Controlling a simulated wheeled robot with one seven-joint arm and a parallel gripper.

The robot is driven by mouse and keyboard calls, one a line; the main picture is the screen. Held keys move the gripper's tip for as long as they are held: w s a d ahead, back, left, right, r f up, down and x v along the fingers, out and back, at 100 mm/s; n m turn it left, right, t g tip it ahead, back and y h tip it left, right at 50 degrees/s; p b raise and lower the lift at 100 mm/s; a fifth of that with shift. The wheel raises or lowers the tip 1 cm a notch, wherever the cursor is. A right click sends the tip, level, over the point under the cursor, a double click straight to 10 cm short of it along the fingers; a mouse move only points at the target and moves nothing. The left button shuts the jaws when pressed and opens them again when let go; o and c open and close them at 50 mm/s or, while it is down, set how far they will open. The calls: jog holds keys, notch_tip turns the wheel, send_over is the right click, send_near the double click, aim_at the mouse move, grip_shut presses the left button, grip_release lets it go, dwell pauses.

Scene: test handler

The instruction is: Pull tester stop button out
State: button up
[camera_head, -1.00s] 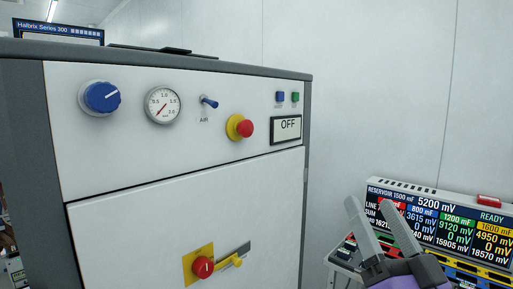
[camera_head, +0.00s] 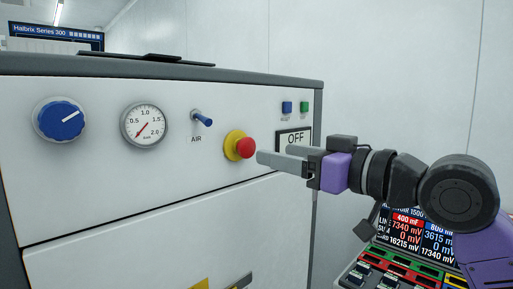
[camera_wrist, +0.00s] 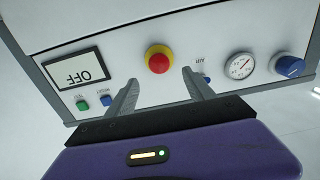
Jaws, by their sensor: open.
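The stop button (camera_head: 245,148) is a red mushroom head on a yellow collar, on the white front panel of the tester (camera_head: 60,190). My gripper (camera_head: 273,154) is just right of the button in the head view, with its fingers pointing left toward it. In the wrist view my gripper (camera_wrist: 158,85) is open and empty, one finger to each side of the button's line. The red button (camera_wrist: 159,62) shows just beyond the fingertips, and they look apart from it. The OFF display (camera_head: 294,138) is partly behind my gripper in the head view.
A blue knob (camera_head: 60,119), a gauge (camera_head: 144,125) and an AIR toggle (camera_head: 201,118) lie left of the button. Small blue (camera_head: 287,107) and green (camera_head: 305,108) buttons are above the display. A readout console (camera_head: 410,245) stands lower right, under my arm.

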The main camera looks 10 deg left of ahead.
aim_at(250, 148)
jog(key=shift+p+x, duration=1.25)
jog(key=shift+x, duration=2.6)
jog(key=shift+w+f, duration=0.1)
grip_shut()
